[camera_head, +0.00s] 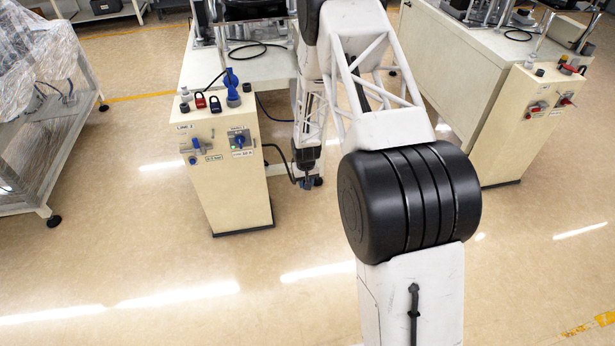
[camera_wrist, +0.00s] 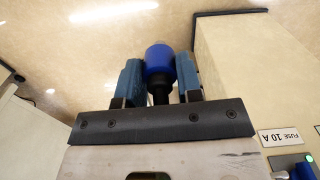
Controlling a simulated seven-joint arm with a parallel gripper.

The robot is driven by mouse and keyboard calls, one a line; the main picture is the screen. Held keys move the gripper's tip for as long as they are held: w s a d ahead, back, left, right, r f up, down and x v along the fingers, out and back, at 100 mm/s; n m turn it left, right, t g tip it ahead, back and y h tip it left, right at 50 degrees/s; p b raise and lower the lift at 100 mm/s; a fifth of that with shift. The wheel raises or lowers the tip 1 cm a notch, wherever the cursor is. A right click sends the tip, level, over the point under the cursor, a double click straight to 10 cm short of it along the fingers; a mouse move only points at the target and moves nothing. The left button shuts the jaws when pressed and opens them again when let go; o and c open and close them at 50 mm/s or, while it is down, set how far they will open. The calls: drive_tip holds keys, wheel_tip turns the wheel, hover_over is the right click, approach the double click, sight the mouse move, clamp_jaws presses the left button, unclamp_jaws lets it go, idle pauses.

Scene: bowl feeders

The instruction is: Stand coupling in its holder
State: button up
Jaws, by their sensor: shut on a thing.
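My gripper (camera_wrist: 158,72) is shut on a coupling (camera_wrist: 157,60) in the wrist view. The coupling has a blue round body and a narrower black part, and sits between the two blue finger pads. In the head view my gripper (camera_head: 308,180) is small and dark, hanging in the air to the right of the cream cabinet (camera_head: 228,185). The coupling is too small to make out there. A blue upright fitting (camera_head: 232,92) stands on the cabinet top. I cannot tell which thing is the holder.
A red padlock (camera_head: 200,100) and a dark padlock (camera_head: 214,104) are on the cabinet top. Its front carries blue knobs (camera_head: 241,140). A second cabinet (camera_head: 525,115) stands at the right, and a wrapped rack (camera_head: 40,110) at the left.

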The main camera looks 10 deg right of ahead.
drive_tip(key=w+a+r+n, duration=0.3)
drive_tip(key=w+a+r, duration=0.4)
drive_tip(key=a+r, duration=0.35)
drive_tip(key=w+a+r+n, duration=0.4)
drive_tip(key=w+a+r, duration=0.3)
drive_tip(key=a+r, duration=0.35)
drive_tip(key=w+a+r+n, duration=0.3)
drive_tip(key=w+a+r, duration=0.4)
drive_tip(key=a+r, duration=0.35)
drive_tip(key=w+a+r+n, duration=0.3)
drive_tip(key=a+n, duration=0.2)
drive_tip(key=a, duration=0.1)
drive_tip(key=w+a+r+n, duration=0.3)
drive_tip(key=w+a+n, duration=0.1)
drive_tip(key=a+n, duration=0.1)
drive_tip(key=shift+a+n, duration=0.4)
drive_tip(key=shift+n, duration=0.1)
drive_tip(key=shift+f, duration=0.3)
drive_tip(key=shift+f, duration=3.25)
drive_tip(key=shift+f, duration=0.55)
